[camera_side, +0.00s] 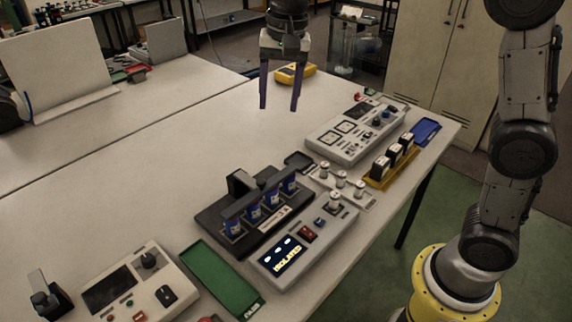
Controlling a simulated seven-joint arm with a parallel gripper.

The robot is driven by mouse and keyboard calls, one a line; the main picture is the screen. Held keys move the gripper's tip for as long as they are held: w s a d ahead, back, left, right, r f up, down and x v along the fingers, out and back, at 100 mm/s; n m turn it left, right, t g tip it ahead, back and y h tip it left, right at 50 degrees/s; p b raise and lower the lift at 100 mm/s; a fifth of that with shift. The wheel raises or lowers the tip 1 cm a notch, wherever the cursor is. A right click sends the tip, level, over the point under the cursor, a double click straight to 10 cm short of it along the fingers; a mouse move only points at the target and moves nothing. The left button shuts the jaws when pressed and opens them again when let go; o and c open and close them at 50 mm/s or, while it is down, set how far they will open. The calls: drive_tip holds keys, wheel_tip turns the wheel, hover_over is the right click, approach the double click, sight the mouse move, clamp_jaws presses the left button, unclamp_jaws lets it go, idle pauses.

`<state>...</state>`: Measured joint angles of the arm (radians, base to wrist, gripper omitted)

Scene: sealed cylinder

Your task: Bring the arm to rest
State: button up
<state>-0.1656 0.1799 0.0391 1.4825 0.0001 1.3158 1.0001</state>
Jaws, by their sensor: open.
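My gripper (280,92) hangs in the upper middle of the side view, pointing down over the white table (130,170). Its two dark purple fingers are apart with nothing between them. It is well clear of the equipment below. Several blue cylinders (254,213) stand in a dark rack (215,218) on the table.
A green tray (220,278) and a control box (125,290) lie at the front. Toward the right are a long instrument panel (345,135), a yellow holder (377,182) with dark blocks, and a blue tray (425,131). A yellow meter (294,73) lies behind my gripper. The table's middle left is bare.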

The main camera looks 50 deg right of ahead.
drive_tip(key=s+d+r+n+t, duration=0.1)
drive_tip(key=s+d+r, duration=0.15)
drive_tip(key=s, duration=0.55)
drive_tip(key=s+d+r+n+t, duration=0.1)
drive_tip(key=s+d+t, duration=0.15)
drive_tip(key=s, duration=0.55)
drive_tip(key=s+d+f+n, duration=0.2)
drive_tip(key=s+f+n, duration=0.5)
drive_tip(key=s+f, duration=0.2)
drive_tip(key=shift+n+t, duration=0.3)
drive_tip(key=shift+t, duration=0.05)
